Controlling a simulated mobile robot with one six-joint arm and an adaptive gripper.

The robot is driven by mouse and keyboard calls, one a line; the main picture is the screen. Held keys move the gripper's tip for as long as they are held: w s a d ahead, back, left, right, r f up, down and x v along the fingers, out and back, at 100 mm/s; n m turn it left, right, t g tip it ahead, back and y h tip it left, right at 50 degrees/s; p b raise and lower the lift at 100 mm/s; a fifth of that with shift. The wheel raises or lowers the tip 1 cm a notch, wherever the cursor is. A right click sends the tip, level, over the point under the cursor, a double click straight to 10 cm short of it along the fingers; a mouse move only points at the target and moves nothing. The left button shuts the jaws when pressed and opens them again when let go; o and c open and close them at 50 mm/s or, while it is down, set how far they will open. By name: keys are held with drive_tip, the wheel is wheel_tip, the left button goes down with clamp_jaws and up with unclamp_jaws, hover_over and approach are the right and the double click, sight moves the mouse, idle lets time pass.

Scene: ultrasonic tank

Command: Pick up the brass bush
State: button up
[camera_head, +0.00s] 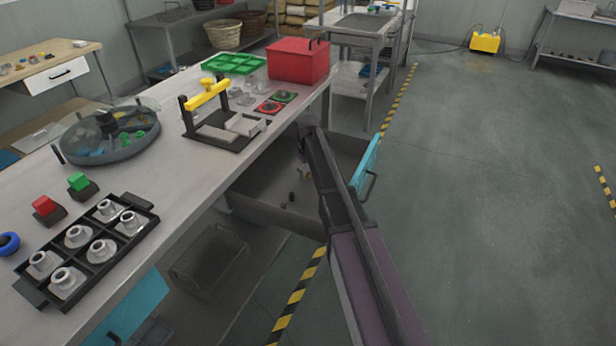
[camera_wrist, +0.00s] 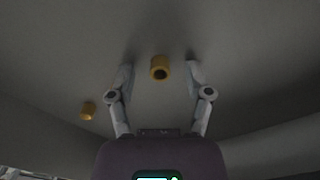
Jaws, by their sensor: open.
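In the wrist view, a brass bush (camera_wrist: 160,68), a short golden ring with a dark hole, lies on a grey surface between the tips of my gripper (camera_wrist: 159,75). Its two fingers stand apart on either side, with a gap to the bush on each side. A second brass-coloured piece (camera_wrist: 88,110) lies to the left, outside the left finger. In the head view, my arm reaches down into an open grey drawer (camera_head: 262,212) under the bench. My gripper is mostly hidden there. Small dark pieces (camera_head: 291,196) lie on the drawer floor; I cannot tell what they are.
The drawer's walls surround my gripper, and its blue front (camera_head: 366,165) stands to the right. The bench (camera_head: 150,185) above carries a black tray (camera_head: 40,292) of white fittings, a round clear-lidded bowl (camera_head: 110,158), a yellow-handled fixture (camera_head: 206,95) and a red box (camera_head: 298,62).

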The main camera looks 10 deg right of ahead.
sight(308, 173)
clamp_jaws()
drive_tip(key=shift+r, duration=0.1)
idle(0.5)
wheel_tip(308, 173, up, 4)
drive_tip(key=p, duration=0.4)
drive_tip(key=s, duration=0.5)
drive_tip(key=s+d, duration=0.1)
drive_tip(key=s, duration=0.4)
drive_tip(key=s+d+p, duration=0.1)
drive_tip(key=s, duration=0.4)
drive_tip(key=shift+s+d+r, duration=0.25)
drive_tip(key=shift+s+r, duration=0.15)
